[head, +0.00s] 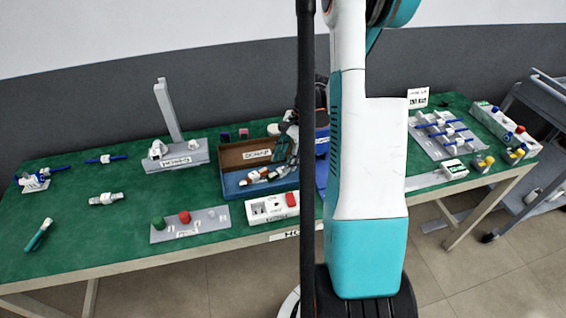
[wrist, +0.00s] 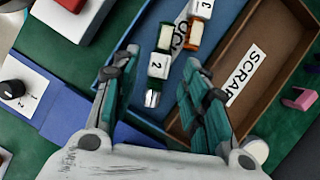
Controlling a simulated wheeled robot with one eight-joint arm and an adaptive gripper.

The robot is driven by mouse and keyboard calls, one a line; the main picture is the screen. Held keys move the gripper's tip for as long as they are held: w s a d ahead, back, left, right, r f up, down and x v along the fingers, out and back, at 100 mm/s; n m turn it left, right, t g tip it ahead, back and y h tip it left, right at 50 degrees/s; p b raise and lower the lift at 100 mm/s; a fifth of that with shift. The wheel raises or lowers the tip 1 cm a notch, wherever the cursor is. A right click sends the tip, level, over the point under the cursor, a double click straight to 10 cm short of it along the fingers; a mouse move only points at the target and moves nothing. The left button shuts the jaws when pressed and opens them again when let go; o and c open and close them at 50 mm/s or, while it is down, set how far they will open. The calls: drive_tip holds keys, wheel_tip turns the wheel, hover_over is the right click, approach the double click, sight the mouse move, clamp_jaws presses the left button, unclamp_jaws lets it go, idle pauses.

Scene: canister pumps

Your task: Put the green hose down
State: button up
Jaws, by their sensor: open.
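I cannot make out a green hose for certain in either view. My gripper (wrist: 160,60) is open over the blue tray (wrist: 228,22), and nothing is gripped between its fingers. It also shows small in the head view (head: 287,150), partly behind my arm. A white piece marked 2 (wrist: 158,66) with a silver end lies in the blue tray, below and between the fingers. Another white piece marked 3 (wrist: 202,8) is at the picture's top edge.
The brown SCRAP tray (wrist: 276,95) adjoins the blue one. A teal-handled tool (head: 39,235) lies at the left of the green table (head: 90,250). A grey plate (head: 205,229) with green and red knobs stands near the front edge. My arm hides the table's middle.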

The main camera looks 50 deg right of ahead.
drive_tip(key=p+v, duration=0.3)
drive_tip(key=v, duration=0.6)
drive_tip(key=shift+r, duration=0.15)
